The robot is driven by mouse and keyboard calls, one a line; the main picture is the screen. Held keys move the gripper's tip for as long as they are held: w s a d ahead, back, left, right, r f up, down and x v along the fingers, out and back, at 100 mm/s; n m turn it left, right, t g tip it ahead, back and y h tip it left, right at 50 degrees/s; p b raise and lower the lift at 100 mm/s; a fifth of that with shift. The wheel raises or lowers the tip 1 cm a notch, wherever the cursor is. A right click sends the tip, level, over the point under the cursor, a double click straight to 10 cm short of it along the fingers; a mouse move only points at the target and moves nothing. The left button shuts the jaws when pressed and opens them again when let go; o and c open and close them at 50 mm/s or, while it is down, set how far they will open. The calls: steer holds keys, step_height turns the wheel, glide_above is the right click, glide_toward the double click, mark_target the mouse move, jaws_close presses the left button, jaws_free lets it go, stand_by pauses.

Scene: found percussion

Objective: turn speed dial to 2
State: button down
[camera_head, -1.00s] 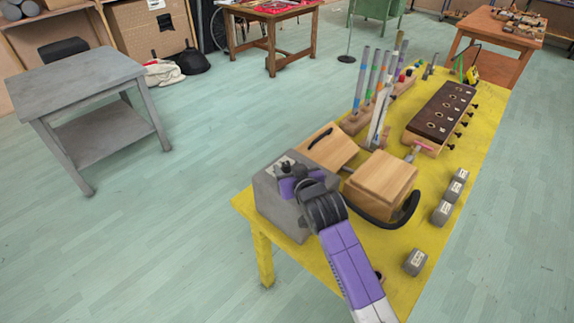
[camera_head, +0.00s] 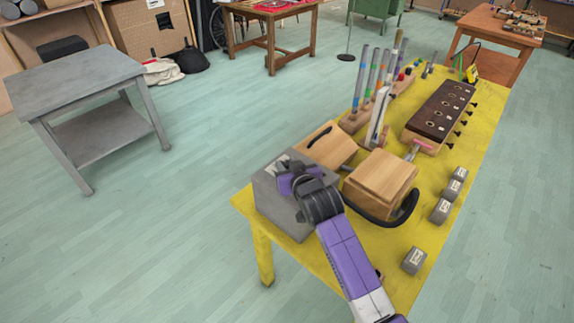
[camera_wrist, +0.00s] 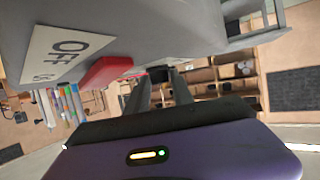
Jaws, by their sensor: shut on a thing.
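A grey box (camera_head: 276,203) stands on the near left corner of the yellow table. Its grey face fills the top of the wrist view and carries a white label (camera_wrist: 62,52) reading "OFF", with a smaller mark below. A red bar (camera_wrist: 106,72), seemingly part of the speed dial, sticks out beside the label. My gripper (camera_head: 284,170) is at the top of the box. In the wrist view its two dark fingers (camera_wrist: 160,78) reach to the box face near the red bar. It is shut on what appears to be the dial, mostly hidden; the dial's setting cannot be read.
A wooden block (camera_head: 381,178) with a black curved tube is right of my gripper. Behind stand upright coloured tubes (camera_head: 362,85) and a dark slotted box (camera_head: 440,112). Several small grey blocks (camera_head: 414,261) line the right side.

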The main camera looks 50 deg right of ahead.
steer(key=shift+n+y, duration=0.4)
steer(key=shift+y, duration=0.1)
steer(key=shift+s+d+n+t+y, duration=0.1)
steer(key=shift+d+n+t+y, duration=0.05)
steer(key=shift+n+t+y, duration=0.3)
steer(key=shift+f+n+y+b, duration=0.2)
steer(key=shift+n+y+b, duration=0.45)
steer(key=shift+y, duration=0.1)
steer(key=n+y+b, duration=0.2)
steer(key=b, duration=0.1)
steer(key=n+y+b, duration=0.1)
steer(key=b, duration=0.1)
steer(key=shift+d+t+y, duration=0.3)
steer(key=shift+t+y, duration=0.05)
steer(key=shift+y, duration=0.05)
steer(key=shift+r+n+y+b, duration=0.1)
steer(key=shift+n+y+b, duration=0.75)
steer(key=shift+n+y, duration=0.05)
steer(key=c, duration=1.1)
jaws_free()
steer(key=shift+r, duration=0.1)
